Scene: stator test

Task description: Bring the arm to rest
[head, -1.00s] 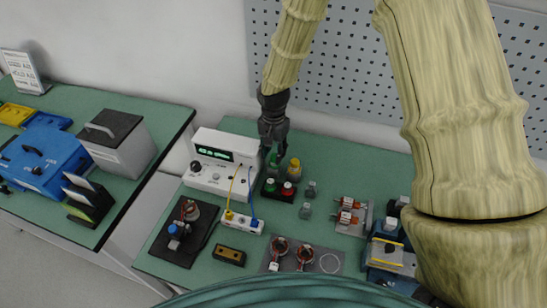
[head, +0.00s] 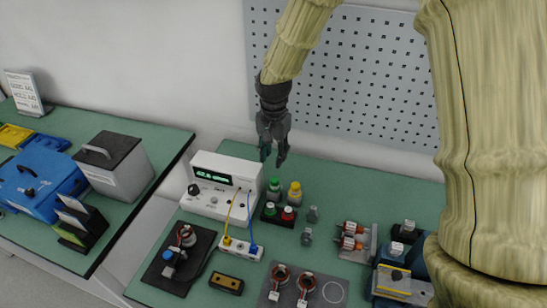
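My gripper (head: 273,157) hangs at the end of my arm, fingers pointing down, above the back of the green workbench (head: 205,275). It is in the air in front of the wall and pegboard, with nothing seen between its fingers. The two fingers show a narrow gap, so it looks open. Below it stand a green-capped post (head: 273,187) and a yellow-capped post (head: 295,192); it is apart from both. My arm covers the right side of the view.
A white test instrument (head: 222,186) with a lit display stands left of the gripper. A black box with green and red buttons (head: 288,214), copper coils (head: 280,275) and a blue fixture (head: 395,275) occupy the bench. A second bench (head: 140,190) stands left. Pegboard (head: 370,80) is behind.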

